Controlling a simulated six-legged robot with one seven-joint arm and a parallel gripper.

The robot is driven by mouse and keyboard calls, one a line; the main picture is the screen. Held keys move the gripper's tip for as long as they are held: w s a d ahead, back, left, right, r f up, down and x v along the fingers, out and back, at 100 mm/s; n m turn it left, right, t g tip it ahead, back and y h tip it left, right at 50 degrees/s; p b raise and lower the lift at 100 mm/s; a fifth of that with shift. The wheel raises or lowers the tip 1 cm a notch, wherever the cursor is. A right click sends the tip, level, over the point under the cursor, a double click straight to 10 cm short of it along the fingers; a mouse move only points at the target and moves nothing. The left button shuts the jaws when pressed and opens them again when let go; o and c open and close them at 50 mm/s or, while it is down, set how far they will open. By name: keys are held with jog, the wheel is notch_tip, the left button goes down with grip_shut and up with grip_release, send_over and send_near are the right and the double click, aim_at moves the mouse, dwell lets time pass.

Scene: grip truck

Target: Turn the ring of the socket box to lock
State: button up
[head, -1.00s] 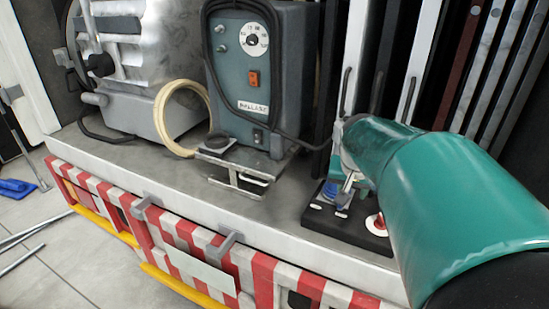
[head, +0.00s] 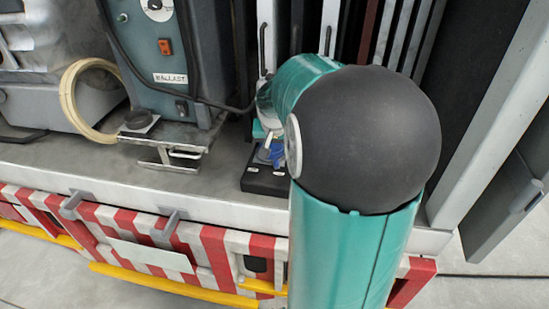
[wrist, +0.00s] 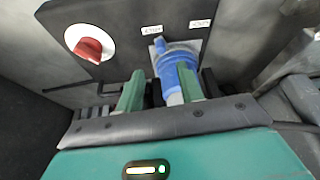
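The socket box is a black panel (wrist: 120,42) in the wrist view. It carries a blue round socket with its ring (wrist: 172,62) right of centre and a red knob on a white disc (wrist: 90,48) at left. My gripper (wrist: 158,92) is open, its two green fingers apart. The right finger overlaps the lower part of the blue socket; the left finger stands left of it. I cannot tell whether either touches it. In the head view the box (head: 262,181) sits on the truck bed, with its blue part (head: 270,155) partly showing; my arm hides the red knob.
A grey ballast unit (head: 165,60) stands left of the box, with a metal bracket (head: 165,152) before it and a cream cable coil (head: 72,110) further left. Upright metal bars stand close behind the box. A red-and-white striped edge (head: 130,235) runs along the truck's front.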

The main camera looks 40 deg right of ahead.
aim_at(277, 160)
jog(key=x, duration=0.8)
jog(key=shift+w+f, duration=0.1)
jog(key=shift+w, duration=0.05)
grip_shut()
